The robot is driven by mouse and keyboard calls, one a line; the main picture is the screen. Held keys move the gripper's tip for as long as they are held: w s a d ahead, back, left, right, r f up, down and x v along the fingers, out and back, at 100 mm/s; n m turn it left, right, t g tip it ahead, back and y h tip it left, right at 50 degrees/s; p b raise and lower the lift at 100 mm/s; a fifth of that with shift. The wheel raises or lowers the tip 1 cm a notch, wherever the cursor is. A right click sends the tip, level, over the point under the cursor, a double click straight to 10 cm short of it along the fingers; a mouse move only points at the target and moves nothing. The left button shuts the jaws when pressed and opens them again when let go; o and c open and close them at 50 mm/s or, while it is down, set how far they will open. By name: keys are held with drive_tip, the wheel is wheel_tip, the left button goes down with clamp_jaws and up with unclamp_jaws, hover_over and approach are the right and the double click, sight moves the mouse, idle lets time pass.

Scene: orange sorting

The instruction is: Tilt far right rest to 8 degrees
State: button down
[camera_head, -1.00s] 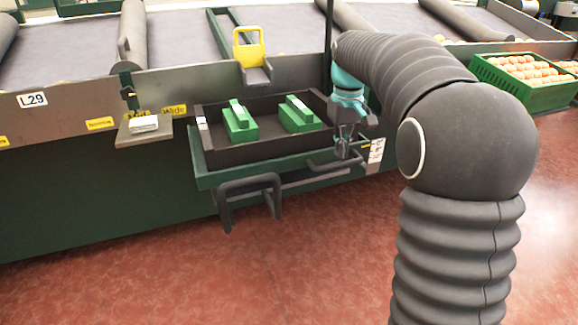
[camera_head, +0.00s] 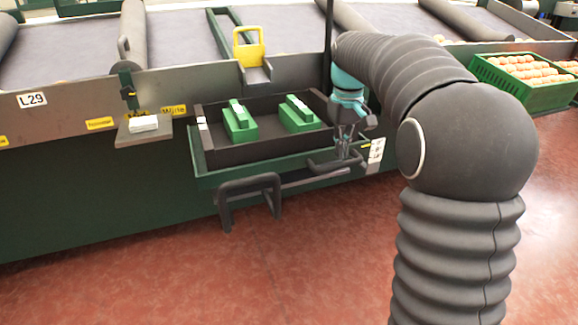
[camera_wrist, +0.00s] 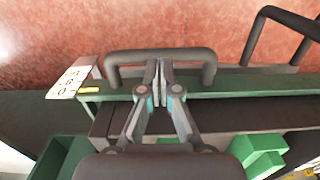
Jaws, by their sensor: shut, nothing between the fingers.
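The far right rest is a green ledge (camera_head: 205,178) at the front of the dark green bench, with a dark tray (camera_head: 250,150) on it. A dark bar handle (camera_head: 322,166) projects from its right front; it also shows in the wrist view (camera_wrist: 203,57). My gripper (camera_head: 345,153) points down at this handle. In the wrist view, my gripper (camera_wrist: 158,70) is shut and empty, its fingertips over the handle's middle; contact cannot be told. A white marked card (camera_head: 376,152) stands at the ledge's right end; its marks are too small to read surely.
Two green blocks (camera_head: 240,124) (camera_head: 299,117) sit in the tray. A larger dark bar frame (camera_head: 248,185) projects at front left. A green crate of oranges (camera_head: 525,85) stands right. The red floor in front is clear.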

drive_tip(key=shift+f+b, duration=1.2)
drive_tip(key=shift+f, duration=0.95)
idle(2.0)
drive_tip(key=shift+r, duration=0.15)
drive_tip(key=shift+r+p, duration=4.15)
drive_tip(key=shift+r, duration=0.3)
